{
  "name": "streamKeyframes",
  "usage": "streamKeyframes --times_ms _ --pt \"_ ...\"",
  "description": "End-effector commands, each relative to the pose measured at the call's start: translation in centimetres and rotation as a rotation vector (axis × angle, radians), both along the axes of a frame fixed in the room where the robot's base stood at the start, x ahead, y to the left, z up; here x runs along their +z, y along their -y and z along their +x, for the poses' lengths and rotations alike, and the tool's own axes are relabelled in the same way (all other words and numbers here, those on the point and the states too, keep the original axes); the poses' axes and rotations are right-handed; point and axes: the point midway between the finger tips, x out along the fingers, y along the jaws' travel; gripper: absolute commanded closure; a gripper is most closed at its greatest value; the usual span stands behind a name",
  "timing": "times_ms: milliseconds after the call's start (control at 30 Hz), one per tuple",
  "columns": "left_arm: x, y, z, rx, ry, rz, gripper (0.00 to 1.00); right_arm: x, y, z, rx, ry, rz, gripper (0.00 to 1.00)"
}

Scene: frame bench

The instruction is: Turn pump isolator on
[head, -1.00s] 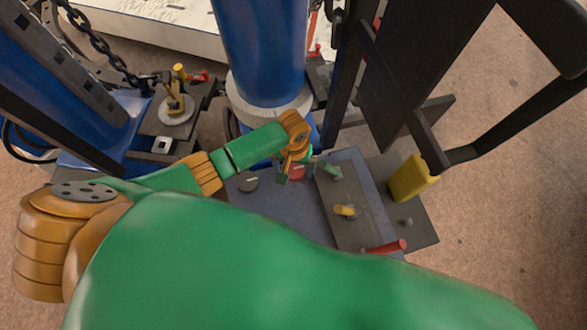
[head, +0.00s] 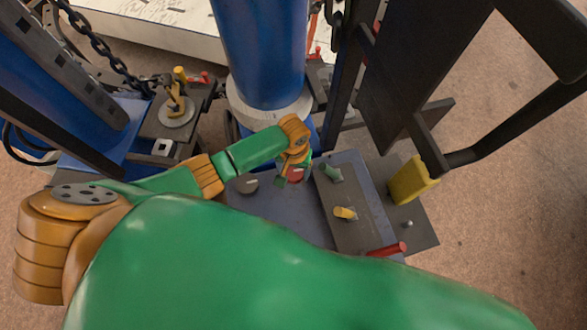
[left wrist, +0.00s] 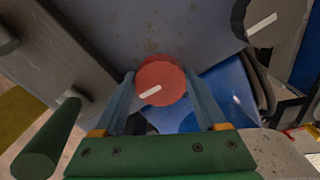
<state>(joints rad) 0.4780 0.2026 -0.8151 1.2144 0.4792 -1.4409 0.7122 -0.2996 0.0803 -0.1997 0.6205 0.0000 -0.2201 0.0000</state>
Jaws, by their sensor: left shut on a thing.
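A red round knob (left wrist: 160,82) with a white pointer line sits on the blue-grey panel (head: 285,215). The line runs at a slant, lower left to upper right, in the left wrist view. The knob also shows in the head view (head: 296,174), partly covered by my gripper. My left gripper (left wrist: 162,94) is shut on this knob, with one finger on each side. No label shows to tell whether it is the pump isolator. A dark grey knob (left wrist: 272,22) with a white line is beside it, also in the head view (head: 247,184). My right gripper is not in view.
A raised plate right of the knob carries a green handle (head: 331,172) and a yellow handle (head: 345,213). A red lever (head: 387,249) lies at the near edge. A yellow block (head: 412,180) stands farther right. A blue column (head: 262,50) rises behind, with dark frame bars on the right.

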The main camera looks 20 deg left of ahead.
Motion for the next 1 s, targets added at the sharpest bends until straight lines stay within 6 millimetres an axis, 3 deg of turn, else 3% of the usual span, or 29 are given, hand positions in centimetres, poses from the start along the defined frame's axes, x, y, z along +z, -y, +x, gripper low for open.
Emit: streamKeyframes --times_ms 400,1000 --pt "0.2 -0.1 0.0 -0.332 -0.001 0.000 0.82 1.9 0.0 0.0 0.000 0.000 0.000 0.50" --pt "0.1 -0.3 0.1 -0.903 0.000 0.000 0.82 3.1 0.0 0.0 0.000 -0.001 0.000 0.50"
